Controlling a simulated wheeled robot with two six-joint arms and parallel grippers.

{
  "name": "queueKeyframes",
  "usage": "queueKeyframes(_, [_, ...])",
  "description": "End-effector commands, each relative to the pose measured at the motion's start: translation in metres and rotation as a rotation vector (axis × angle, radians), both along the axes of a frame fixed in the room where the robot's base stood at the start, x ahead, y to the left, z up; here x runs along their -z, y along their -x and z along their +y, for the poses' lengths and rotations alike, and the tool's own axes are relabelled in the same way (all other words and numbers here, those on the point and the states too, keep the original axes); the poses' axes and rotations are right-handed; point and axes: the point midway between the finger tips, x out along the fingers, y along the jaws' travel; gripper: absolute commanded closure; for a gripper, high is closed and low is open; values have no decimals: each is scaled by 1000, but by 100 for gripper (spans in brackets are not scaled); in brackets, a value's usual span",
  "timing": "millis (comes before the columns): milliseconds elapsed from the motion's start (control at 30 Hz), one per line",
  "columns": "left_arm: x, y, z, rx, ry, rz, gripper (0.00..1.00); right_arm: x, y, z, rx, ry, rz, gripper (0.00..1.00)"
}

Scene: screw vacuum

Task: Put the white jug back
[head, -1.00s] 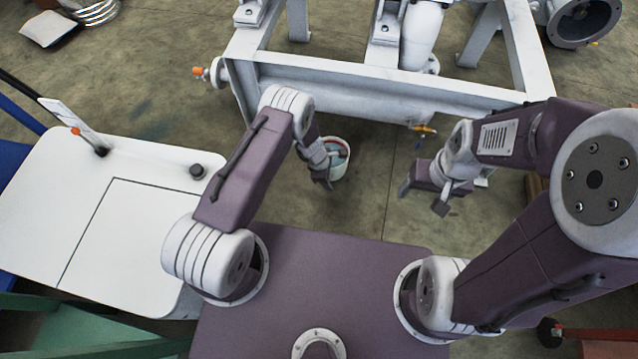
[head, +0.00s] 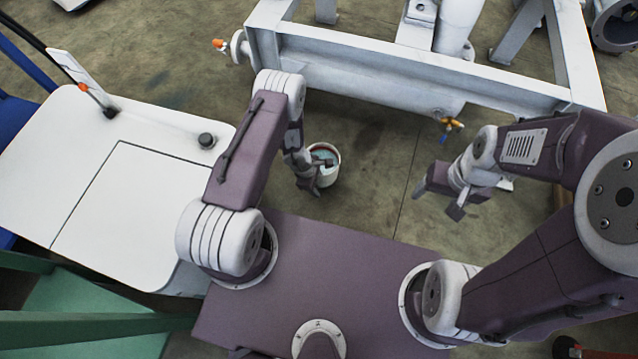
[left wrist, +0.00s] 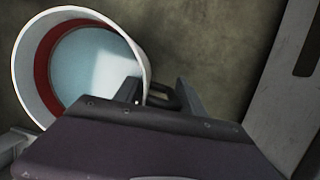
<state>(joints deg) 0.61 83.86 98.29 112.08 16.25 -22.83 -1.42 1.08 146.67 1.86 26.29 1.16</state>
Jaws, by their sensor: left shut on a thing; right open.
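The white jug (head: 325,174) shows in the head view just right of my left gripper, with its open top facing up. In the left wrist view the jug (left wrist: 138,48) fills the upper left, with a red band and a pale blue-grey inside. Its dark handle (left wrist: 160,97) lies between the fingers of my left gripper (left wrist: 165,93), which is shut on it. In the head view my left gripper (head: 311,186) partly covers the jug's left side. My right gripper (head: 437,202) is open and empty, to the right of the jug and apart from it.
A white-topped cart (head: 75,180) stands at the left, with green beams (head: 90,320) in front. Bare floor (head: 375,200) lies between my grippers.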

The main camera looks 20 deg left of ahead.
Motion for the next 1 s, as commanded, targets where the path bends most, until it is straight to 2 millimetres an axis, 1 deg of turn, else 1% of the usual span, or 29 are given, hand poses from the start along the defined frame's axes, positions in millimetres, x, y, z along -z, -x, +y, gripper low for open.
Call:
queueKeyframes(33, [17, -1, 0, 0, 1, -3, 100, 17, 0, 0, 0, 0, 0, 31])
queueKeyframes(100, [23, -1, 0, 1, 1, -3, 100, 21, 0, 0, 0, 0, 0, 31])
queueKeyframes(233, [19, -2, 0, 1, 1, -3, 100, 17, 0, 0, 0, 0, 0, 31])
queueKeyframes(433, [21, -1, 0, 1, 1, -3, 100, 19, 0, 0, 0, 0, 0, 31])
queueKeyframes(467, [21, 0, 0, 0, 0, 0, 44, 18, 0, 0, 0, 0, 0, 31])
queueKeyframes(500, [21, 0, 0, 0, 0, 0, 33, 18, 0, 0, 0, 0, 0, 31])
queueKeyframes(533, [21, 0, 0, 0, 0, 0, 31, 18, 0, 0, 0, 0, 0, 31])
queueKeyframes(767, [21, 0, 0, 0, 0, 0, 31, 18, 0, 0, 0, 0, 0, 31])
queueKeyframes(833, [18, 0, 0, 0, 0, 0, 31, 16, 0, 0, 0, 0, 0, 31])
queueKeyframes(867, [15, 0, 0, 0, 0, 0, 31, 13, 0, 0, 0, 0, 0, 31])
queueKeyframes(933, [2, 0, 3, 0, 0, -1, 31, 3, 0, 0, 0, 0, 0, 31])
queueKeyframes(1000, [-17, 1, 7, -1, 0, -1, 31, -11, 0, 0, 0, 0, 0, 31])
